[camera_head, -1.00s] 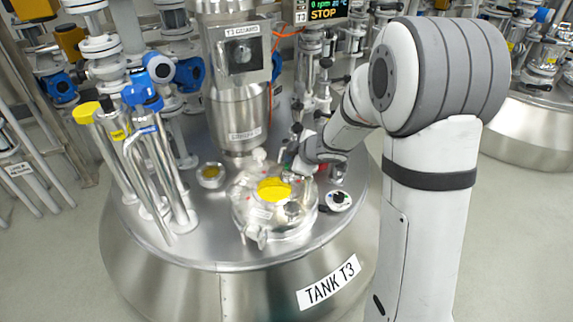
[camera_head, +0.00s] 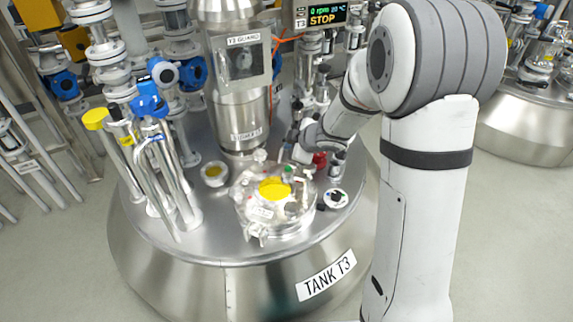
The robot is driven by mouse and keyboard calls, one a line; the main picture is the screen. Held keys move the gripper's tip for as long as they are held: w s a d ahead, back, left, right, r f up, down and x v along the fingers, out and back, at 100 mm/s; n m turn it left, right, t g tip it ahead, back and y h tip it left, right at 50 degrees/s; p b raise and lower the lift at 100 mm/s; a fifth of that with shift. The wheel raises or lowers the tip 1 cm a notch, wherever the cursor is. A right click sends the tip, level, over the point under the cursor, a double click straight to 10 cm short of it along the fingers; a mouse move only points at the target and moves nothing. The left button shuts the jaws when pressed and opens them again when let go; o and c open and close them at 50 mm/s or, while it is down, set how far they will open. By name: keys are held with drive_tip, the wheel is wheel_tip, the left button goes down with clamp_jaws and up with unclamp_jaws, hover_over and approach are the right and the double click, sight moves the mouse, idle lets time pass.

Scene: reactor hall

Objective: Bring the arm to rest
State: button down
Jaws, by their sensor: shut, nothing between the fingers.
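My arm (camera_head: 430,190) stands at the right of the head view, its white column and grey shoulder in front of the tank. From the shoulder it bends down and left over the tank top. My gripper (camera_head: 299,154) is small and partly hidden at the arm's far end, just above and behind the round hatch. It is shut and holds nothing that I can see. I cannot tell whether it touches anything.
Tank T3's steel top (camera_head: 205,240) carries a clear-lidded hatch with a yellow centre (camera_head: 274,189), the guarded stirrer column (camera_head: 240,60), blue-handled pipes (camera_head: 150,95) and a small round port (camera_head: 214,174). A display (camera_head: 322,15) reads STOP. Another tank (camera_head: 520,125) stands right.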

drive_tip(key=s+d+r+m+h+p, duration=0.35)
drive_tip(key=d+r+p, duration=0.2)
drive_tip(key=r, duration=0.45)
drive_tip(key=s+d+r+m+h+p, duration=0.3)
drive_tip(key=s+d+r+m+p, duration=0.15)
drive_tip(key=d+r, duration=0.35)
drive_tip(key=s+a+r+m+g+p, duration=0.1)
drive_tip(key=s+r+m+p, duration=0.3)
drive_tip(key=s, duration=0.6)
drive_tip(key=s+a+r+m+g+y+p, duration=0.1)
drive_tip(key=s+r+m+g+p, duration=0.2)
drive_tip(key=s+r, duration=0.5)
drive_tip(key=s+g+p, duration=0.1)
drive_tip(key=s+p, duration=0.1)
drive_tip(key=s, duration=0.1)
drive_tip(key=shift+s+a+m, duration=0.2)
drive_tip(key=shift+s+m, duration=0.05)
drive_tip(key=shift+m, duration=0.15)
